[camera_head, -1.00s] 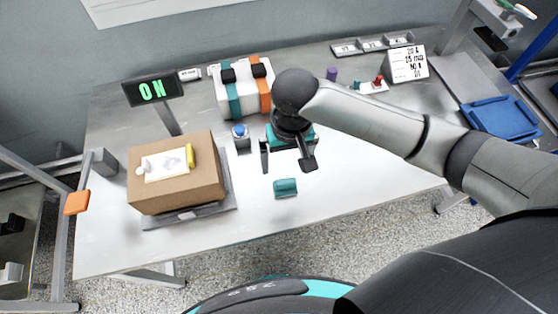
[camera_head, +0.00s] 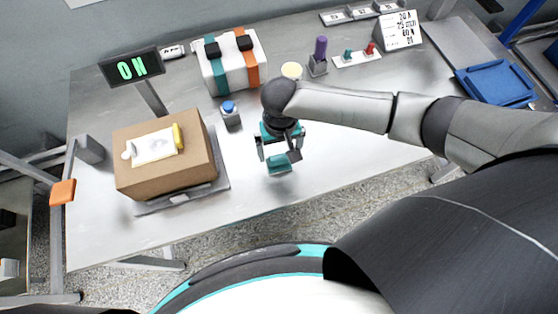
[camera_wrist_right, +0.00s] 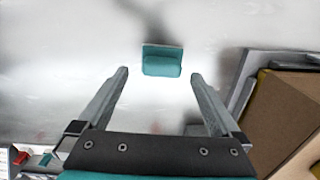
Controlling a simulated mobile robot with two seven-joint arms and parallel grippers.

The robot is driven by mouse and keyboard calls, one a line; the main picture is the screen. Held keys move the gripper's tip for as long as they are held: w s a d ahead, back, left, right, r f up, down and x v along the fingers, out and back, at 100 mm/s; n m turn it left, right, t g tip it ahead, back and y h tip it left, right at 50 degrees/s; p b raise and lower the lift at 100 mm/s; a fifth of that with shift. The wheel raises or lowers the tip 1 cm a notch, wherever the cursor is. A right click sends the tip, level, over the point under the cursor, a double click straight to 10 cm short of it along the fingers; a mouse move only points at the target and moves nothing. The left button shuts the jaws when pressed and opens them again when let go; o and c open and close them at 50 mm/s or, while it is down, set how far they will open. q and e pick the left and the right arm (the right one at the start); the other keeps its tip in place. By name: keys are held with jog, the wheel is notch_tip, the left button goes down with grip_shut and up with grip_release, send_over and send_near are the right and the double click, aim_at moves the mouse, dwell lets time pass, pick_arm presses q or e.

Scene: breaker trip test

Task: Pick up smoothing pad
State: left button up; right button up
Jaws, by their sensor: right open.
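The smoothing pad appears to be the small teal block (camera_head: 279,165) lying on the white table near its front middle. In the right wrist view the teal pad (camera_wrist_right: 162,60) lies ahead of the fingertips and between their lines, with bare table around it. My right gripper (camera_head: 277,154) is open and empty, pointing down just over the pad in the head view. In the right wrist view its two fingers (camera_wrist_right: 158,74) are spread wider than the pad and do not touch it. My left gripper is not in view.
A cardboard box (camera_head: 165,172) on a grey plate stands to the left. A blue-button box (camera_head: 230,113), a strapped white case (camera_head: 232,65) and an ON display (camera_head: 132,68) stand behind. A purple-handled tool (camera_head: 319,52) and blue tray (camera_head: 495,83) are farther right. Table around the pad is clear.

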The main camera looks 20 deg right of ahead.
aim_at(279, 157)
notch_tip(279, 157, down, 4)
jog(key=shift+a+r+b, duration=0.1)
jog(key=shift+b, duration=0.3)
jog(key=c, duration=1.4)
